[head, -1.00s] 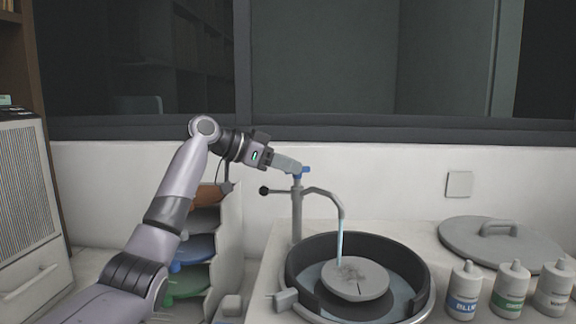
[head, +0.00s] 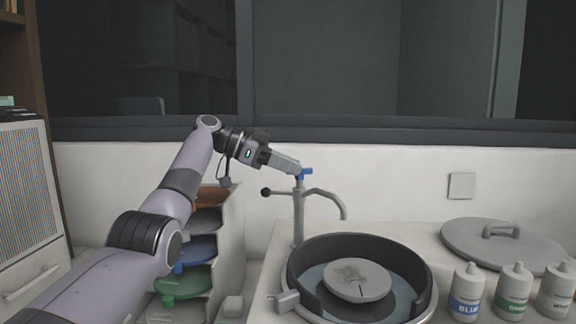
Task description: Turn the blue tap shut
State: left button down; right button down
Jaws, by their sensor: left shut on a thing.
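The blue tap (head: 307,171) is a small blue handle on top of a grey upright pipe with a curved spout (head: 335,197). No water shows below the spout. My left gripper (head: 298,171) reaches in from the left and is shut on the blue tap, hiding part of it. Below the spout is a round black-walled basin (head: 413,262) with a grey disc (head: 358,280) inside. My right gripper is not in view.
A round grey lid (head: 470,240) lies on the counter at the right. Several labelled bottles (head: 466,290) stand at the front right. A rack with coloured trays (head: 198,250) stands left of the basin. A wall with a window is behind.

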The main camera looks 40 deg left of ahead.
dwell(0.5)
pick_arm(q)
jog(key=c, duration=1.2)
grip_release()
jog(key=v, duration=0.7)
jog(key=shift+a+r, duration=0.1)
